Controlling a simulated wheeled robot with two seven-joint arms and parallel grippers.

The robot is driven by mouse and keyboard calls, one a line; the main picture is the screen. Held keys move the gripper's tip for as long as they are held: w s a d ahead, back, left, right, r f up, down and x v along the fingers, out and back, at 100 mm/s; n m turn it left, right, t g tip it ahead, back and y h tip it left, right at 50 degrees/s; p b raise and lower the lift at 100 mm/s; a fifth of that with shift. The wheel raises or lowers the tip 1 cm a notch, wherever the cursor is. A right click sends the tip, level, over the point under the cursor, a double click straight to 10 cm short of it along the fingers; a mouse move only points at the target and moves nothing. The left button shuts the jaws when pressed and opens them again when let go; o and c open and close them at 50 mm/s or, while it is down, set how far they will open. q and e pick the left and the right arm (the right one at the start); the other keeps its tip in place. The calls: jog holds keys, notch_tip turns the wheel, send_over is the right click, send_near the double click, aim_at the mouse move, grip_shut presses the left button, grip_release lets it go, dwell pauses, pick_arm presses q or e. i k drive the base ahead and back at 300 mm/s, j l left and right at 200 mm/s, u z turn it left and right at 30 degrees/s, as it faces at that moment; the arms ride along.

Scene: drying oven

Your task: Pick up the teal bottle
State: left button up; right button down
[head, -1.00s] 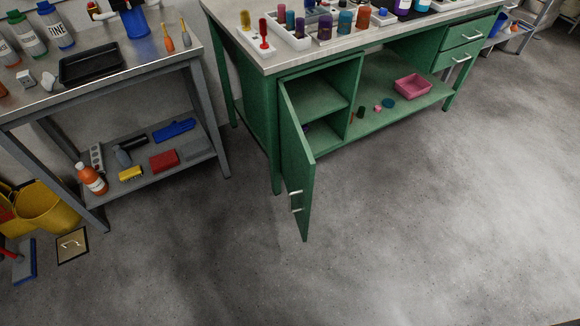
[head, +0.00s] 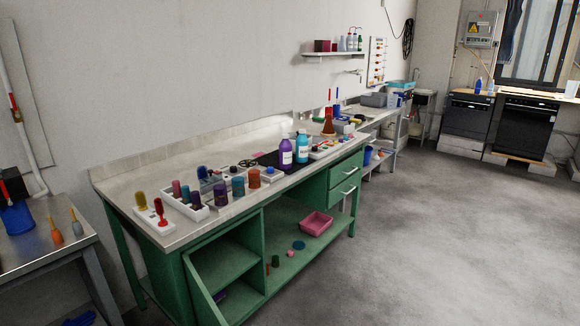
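A teal bottle (head: 302,147) with a pale label stands upright on the top of the green workbench (head: 130,178), in the middle of the head view. A purple bottle (head: 286,155) with a white label stands close to its left, nearer the bench's front edge. Neither of my grippers shows in the head view, so I cannot see whether they are open or shut.
Left of the bottles are a white tray (head: 187,208) and several coloured jars. A pink bin (head: 316,223) sits on the lower shelf. The green cabinet door (head: 203,291) hangs open. The floor (head: 430,240) to the right is clear.

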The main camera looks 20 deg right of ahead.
aim_at(302, 143)
jog(key=i+l+z, duration=0.1)
jog(key=i+z, duration=0.15)
jog(key=i+l+z, duration=0.15)
jog(key=z, duration=0.3)
jog(key=i+z, duration=0.6)
jog(key=z, duration=0.3)
jog(key=i+z, duration=0.35)
jog(key=i, duration=0.4)
